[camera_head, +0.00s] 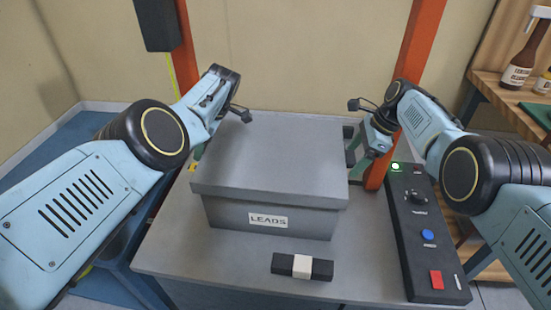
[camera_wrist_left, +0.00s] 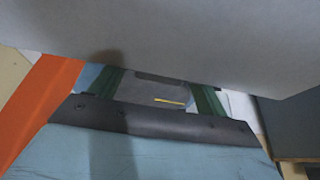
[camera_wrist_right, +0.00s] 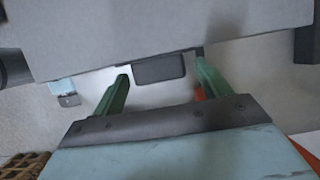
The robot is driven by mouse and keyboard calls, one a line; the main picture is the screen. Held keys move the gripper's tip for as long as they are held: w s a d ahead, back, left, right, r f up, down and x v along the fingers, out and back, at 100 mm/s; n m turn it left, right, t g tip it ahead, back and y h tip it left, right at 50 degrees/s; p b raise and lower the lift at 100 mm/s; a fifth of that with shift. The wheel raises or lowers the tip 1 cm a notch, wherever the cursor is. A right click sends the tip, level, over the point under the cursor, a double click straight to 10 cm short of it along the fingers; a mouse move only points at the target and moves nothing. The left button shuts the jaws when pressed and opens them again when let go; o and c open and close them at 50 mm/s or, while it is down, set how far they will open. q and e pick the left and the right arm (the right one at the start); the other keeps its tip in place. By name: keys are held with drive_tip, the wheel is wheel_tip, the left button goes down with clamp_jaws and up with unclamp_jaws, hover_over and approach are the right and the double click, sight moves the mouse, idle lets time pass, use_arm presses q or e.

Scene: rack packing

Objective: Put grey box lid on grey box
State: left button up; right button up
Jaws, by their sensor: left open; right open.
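The grey box (camera_head: 225,214) stands on the grey table with a "LEADS" label on its front. The grey box lid (camera_head: 270,155) sits on top of it and looks level; I cannot tell whether it is fully seated. My left gripper (camera_head: 198,153) is open at the lid's left side, mostly hidden by its arm and the lid. My right gripper (camera_head: 361,160) is open just off the lid's right side. In the right wrist view its green fingers (camera_wrist_right: 160,82) are apart, with a dark block (camera_wrist_right: 160,68) between them. The left wrist view shows spread green fingers (camera_wrist_left: 157,92) below a grey surface.
A black block with a white band (camera_head: 302,266) lies in front of the box. A black control panel (camera_head: 425,235) with buttons and a lit green lamp is at the right. Orange posts (camera_head: 415,50) rise behind. A shelf with a spray bottle (camera_head: 522,62) is at far right.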

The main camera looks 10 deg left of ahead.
use_arm(q)
drive_tip(key=v, duration=1.1)
drive_tip(key=shift+d+r, duration=0.25)
drive_tip(key=shift+r, duration=0.1)
use_arm(e)
drive_tip(key=v, duration=1.2)
